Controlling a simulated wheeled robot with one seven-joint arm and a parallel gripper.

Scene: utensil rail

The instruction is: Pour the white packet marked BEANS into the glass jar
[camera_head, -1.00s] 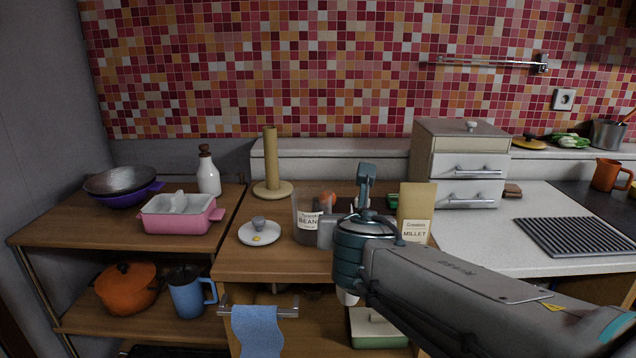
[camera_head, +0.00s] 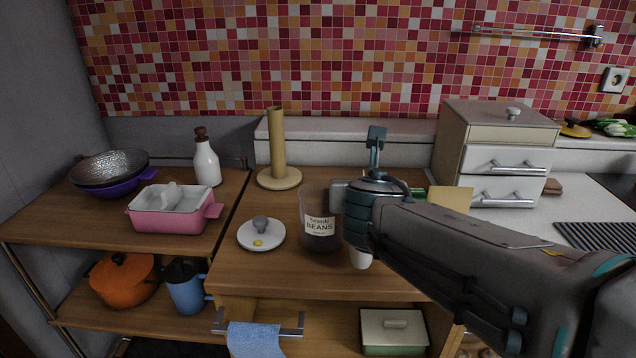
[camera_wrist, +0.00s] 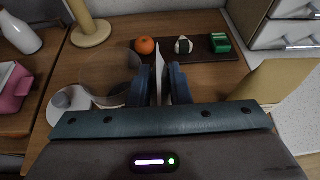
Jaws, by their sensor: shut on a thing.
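My gripper (camera_wrist: 157,86) is shut on the white packet (camera_wrist: 159,62), which shows nearly edge-on as a thin upright strip between the fingers in the wrist view. In the head view my wrist and arm hide most of the packet, and its marking cannot be read. A white bit below my wrist may be its lower end. The glass jar (camera_head: 318,208) stands upright and open on the wooden counter, with a cream label reading BEANS on its front. It is just left of my gripper; the wrist view shows its round mouth (camera_wrist: 108,68) beside the left finger. I see no pouring.
A white lid-like disc with a grey knob (camera_head: 261,232) lies left of the jar. A tan packet (camera_head: 450,198) stands close right of my gripper. Behind are a paper-towel post (camera_head: 278,145) and a dark board with an orange (camera_wrist: 145,45). A drawer box (camera_head: 500,150) stands back right.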

